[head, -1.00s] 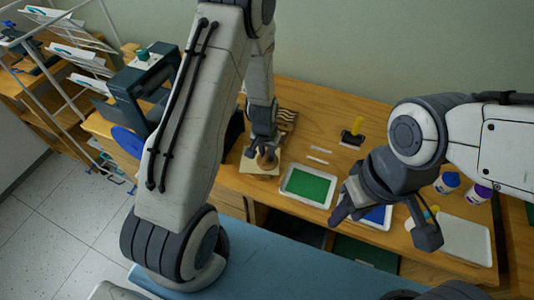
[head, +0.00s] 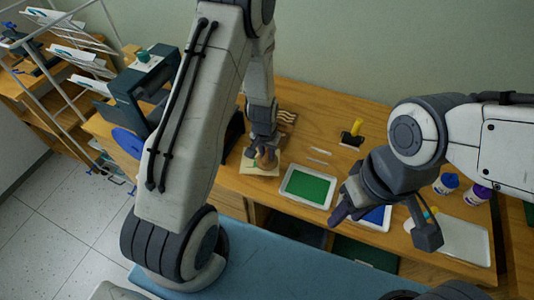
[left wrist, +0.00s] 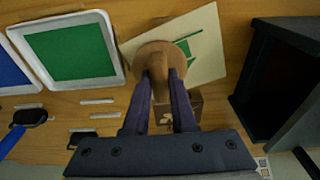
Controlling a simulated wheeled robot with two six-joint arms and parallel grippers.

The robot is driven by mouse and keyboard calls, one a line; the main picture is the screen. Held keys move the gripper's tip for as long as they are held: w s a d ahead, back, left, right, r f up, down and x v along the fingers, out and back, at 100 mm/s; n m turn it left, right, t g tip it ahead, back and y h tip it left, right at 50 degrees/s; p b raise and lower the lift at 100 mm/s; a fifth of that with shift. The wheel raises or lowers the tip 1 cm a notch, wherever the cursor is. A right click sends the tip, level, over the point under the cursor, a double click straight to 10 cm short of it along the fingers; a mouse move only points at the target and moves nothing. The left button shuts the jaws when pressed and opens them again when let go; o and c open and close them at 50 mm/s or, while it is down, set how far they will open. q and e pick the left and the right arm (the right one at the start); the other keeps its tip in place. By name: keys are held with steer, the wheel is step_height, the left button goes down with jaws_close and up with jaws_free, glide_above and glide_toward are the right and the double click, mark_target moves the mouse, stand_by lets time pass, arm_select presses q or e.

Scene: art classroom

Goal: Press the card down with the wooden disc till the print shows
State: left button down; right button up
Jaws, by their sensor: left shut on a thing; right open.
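The wooden disc (head: 268,158) is brown and round, and it also shows in the left wrist view (left wrist: 160,48). My left gripper (head: 262,145) is shut on its grip, fingers pointing down. The disc is over the cream card (head: 256,171) at the bench's front left and seems to rest on it. In the left wrist view the card (left wrist: 212,70) sticks out beside the disc, with green angular marks visible on it. The disc hides part of the card and whatever is under it. My right gripper (head: 345,207) is open and empty near the blue tray.
A tray of green (head: 306,186) lies right of the card. A blue tray (head: 377,217) is partly behind my right gripper. A carved wavy block (head: 287,117), a yellow-handled roller (head: 352,134), white sticks and bottles (head: 446,183) stand around. A dark press (head: 146,90) is at left.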

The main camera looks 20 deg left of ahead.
arm_select(q)
steer(key=shift+r+p, duration=2.4)
steer(key=shift+r, duration=0.75)
steer(key=shift+f, duration=0.1)
